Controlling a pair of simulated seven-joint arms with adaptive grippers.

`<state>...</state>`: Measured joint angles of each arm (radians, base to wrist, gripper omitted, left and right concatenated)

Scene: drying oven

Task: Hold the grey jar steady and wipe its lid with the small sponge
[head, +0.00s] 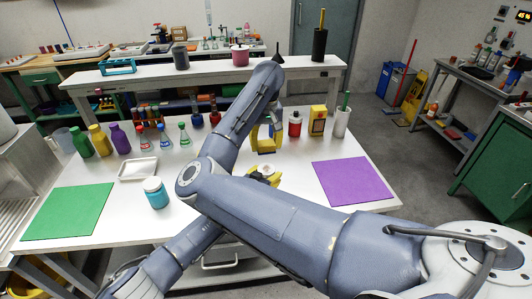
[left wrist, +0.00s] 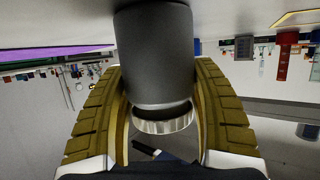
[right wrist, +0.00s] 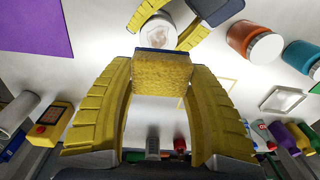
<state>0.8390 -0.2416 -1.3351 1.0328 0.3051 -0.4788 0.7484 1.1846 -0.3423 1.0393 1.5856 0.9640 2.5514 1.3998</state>
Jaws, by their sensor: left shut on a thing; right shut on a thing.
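The grey jar (left wrist: 155,55) stands between the fingers of my left gripper (left wrist: 160,120), which is shut on it. Its pale lid (right wrist: 158,30) shows in the right wrist view, with the left fingers around the jar. In the head view my left gripper (head: 263,180) is low over the table, partly behind my right arm. My right gripper (right wrist: 160,105) is shut on the small yellow sponge (right wrist: 162,74), which has a dark blue edge. The sponge is close beside the lid; I cannot tell whether they touch. In the head view my right gripper (head: 264,142) is just beyond the left one.
A purple mat (head: 352,181) lies to the right and a green mat (head: 68,212) to the left. An orange jar (right wrist: 250,40) stands near the grippers. Several bottles line the back.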

